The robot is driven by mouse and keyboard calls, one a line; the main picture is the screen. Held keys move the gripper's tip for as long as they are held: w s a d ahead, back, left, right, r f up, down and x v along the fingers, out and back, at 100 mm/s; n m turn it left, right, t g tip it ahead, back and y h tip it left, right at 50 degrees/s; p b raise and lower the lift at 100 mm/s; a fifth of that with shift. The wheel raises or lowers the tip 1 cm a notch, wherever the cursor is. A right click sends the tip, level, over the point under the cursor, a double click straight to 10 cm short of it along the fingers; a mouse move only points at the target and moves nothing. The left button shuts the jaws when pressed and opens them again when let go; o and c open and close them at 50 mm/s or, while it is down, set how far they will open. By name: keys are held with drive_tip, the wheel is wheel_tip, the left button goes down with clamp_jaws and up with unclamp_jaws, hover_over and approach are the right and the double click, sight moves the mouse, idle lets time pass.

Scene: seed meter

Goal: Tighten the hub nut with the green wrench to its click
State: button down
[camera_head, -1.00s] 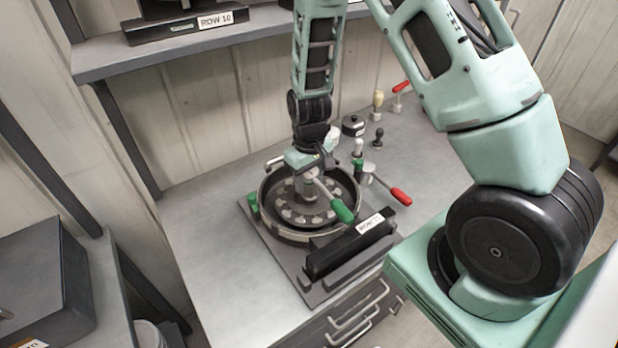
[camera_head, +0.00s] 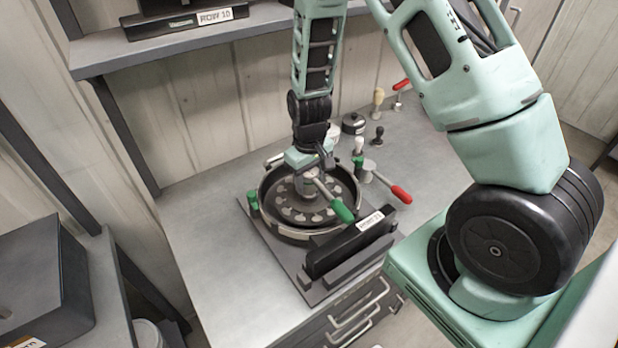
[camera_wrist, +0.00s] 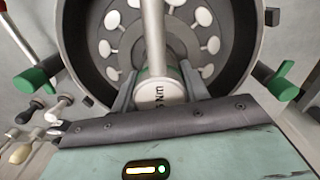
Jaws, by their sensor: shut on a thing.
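The green wrench shows its pale shaft and green handle (camera_head: 342,211) in the head view, slanting down and right over the round seed meter. My gripper (camera_head: 309,168) is above the middle of the meter. In the wrist view my gripper (camera_wrist: 158,88) is shut on the wrench's round head (camera_wrist: 160,93), which carries printed letters ending in "Nm". The wrench's shaft (camera_wrist: 153,35) runs up the picture from there. The hub nut is hidden under the wrench head and gripper. The meter's dark rim (camera_head: 267,195) surrounds a plate with several pale discs (camera_wrist: 132,38).
A red-handled wrench (camera_head: 400,194) lies right of the meter, with small knobs and tools behind it. Green clamp knobs (camera_wrist: 282,80) flank the meter. A black labelled block (camera_head: 350,245) stands in front. The bench (camera_head: 205,225) is clear at left. A shelf (camera_head: 110,62) hangs behind.

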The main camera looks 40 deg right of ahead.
drive_tip(key=shift+f+b, duration=0.55)
drive_tip(key=shift+f, duration=0.1)
idle(0.8)
drive_tip(key=shift+c, duration=0.9)
unclamp_jaws()
drive_tip(key=shift+r, duration=0.15)
drive_tip(key=shift+r+p, duration=2.35)
drive_tip(key=shift+r, duration=0.55)
drive_tip(key=shift+c, duration=0.3)
